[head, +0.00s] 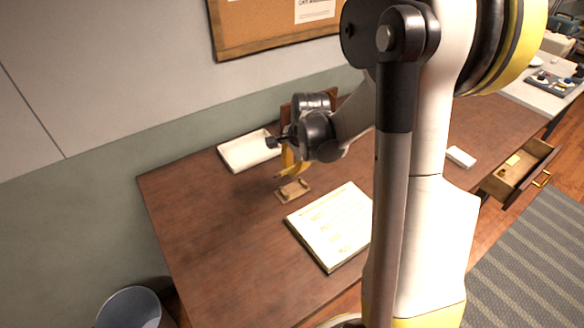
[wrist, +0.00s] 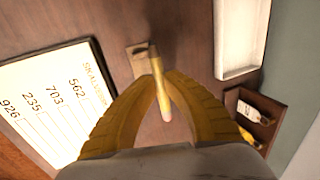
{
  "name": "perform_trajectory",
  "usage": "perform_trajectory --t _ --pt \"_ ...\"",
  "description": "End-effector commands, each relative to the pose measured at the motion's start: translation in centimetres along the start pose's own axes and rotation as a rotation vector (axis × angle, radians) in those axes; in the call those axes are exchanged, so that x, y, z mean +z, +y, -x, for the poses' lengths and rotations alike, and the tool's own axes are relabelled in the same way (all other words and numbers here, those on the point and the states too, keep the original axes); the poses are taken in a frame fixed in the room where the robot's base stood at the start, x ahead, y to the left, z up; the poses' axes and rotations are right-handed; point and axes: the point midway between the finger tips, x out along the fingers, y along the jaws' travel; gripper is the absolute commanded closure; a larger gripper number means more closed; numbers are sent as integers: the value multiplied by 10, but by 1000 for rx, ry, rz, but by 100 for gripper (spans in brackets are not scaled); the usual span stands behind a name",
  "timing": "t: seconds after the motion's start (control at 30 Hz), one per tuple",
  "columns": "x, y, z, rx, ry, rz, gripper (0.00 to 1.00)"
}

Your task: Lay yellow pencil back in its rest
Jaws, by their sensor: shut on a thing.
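My gripper (wrist: 158,77) has its yellow fingers shut on the yellow pencil (wrist: 163,98). In the wrist view the pencil points away from me, with its far end dark and its near end pale. In the head view the gripper (head: 290,163) is above the desk, and the pencil's tip (head: 282,175) shows below it. The wooden pencil rest (head: 293,190) lies on the desk just in front of the gripper. It also shows in the wrist view (wrist: 138,62), where the pencil overlaps its right side. The pencil appears held above the rest, apart from it.
A white tray (head: 247,152) stands behind, left of the gripper. The desk's left part (head: 215,225) is clear. A drawer (head: 518,172) stands open at right.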

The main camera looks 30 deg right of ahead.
Motion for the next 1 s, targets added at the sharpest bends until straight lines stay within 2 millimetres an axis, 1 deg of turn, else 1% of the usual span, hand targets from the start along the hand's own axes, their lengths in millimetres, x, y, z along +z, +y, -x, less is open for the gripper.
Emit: perform_trajectory --t 0.27,0.8,1.0 --pt "0 5 -18 0 0 2 100" --pt "0 20 -63 0 0 2 100" --pt "0 22 -71 0 0 2 100"
